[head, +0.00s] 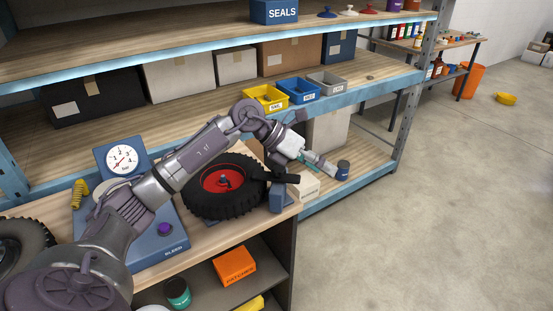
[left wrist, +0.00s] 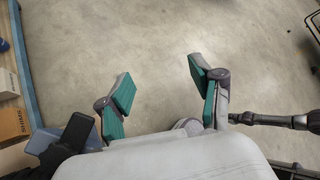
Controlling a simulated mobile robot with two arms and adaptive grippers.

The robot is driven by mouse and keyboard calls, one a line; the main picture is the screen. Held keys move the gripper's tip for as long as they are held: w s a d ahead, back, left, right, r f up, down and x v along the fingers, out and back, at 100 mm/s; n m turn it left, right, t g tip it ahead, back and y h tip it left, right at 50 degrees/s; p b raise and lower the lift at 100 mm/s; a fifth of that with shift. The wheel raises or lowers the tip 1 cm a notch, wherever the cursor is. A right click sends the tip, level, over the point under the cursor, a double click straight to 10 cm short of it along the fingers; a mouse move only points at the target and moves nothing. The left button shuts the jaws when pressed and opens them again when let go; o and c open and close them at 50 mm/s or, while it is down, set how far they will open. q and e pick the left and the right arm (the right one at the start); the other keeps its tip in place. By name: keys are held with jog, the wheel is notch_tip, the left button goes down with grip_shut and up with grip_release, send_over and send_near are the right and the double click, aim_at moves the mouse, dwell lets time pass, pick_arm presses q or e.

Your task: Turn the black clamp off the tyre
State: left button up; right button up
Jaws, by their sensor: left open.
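The black tyre (head: 240,204) with a red hub (head: 217,182) lies on the bench, partly hidden behind my left arm. The black clamp (head: 290,177) sits at the tyre's right edge, by a blue post (head: 279,198). In the left wrist view the clamp (left wrist: 76,132) and post (left wrist: 42,141) are at the lower left, outside the fingers. My left gripper (head: 318,163) is open and empty, to the right of the clamp and apart from it. Its teal pads in the left wrist view (left wrist: 162,96) have only floor between them. My right gripper does not show.
A blue device with a dial gauge (head: 123,159) stands left of the tyre. Yellow (head: 265,105), blue and grey bins sit on the shelf behind. Open floor (head: 450,210) lies right.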

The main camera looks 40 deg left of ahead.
pick_arm(q)
jog(key=s+a+r+g+y, duration=0.1)
jog(key=s+a+r+y, duration=0.2)
jog(key=a, duration=0.5)
jog(key=a+r+y, duration=0.3)
jog(key=a+y, duration=0.1)
jog(key=a, duration=0.3)
jog(key=p, duration=0.5)
send_near(278, 168)
jog(key=shift+y, duration=0.3)
jog(key=x, duration=0.7)
jog(key=shift+w+d+f, duration=0.1)
jog(key=shift+d+f, duration=0.1)
jog(key=shift+d, duration=0.2)
jog(key=shift+w+f, duration=0.15)
jog(key=shift+f, duration=0.25)
jog(key=shift+c, duration=0.2)
grip_shut()
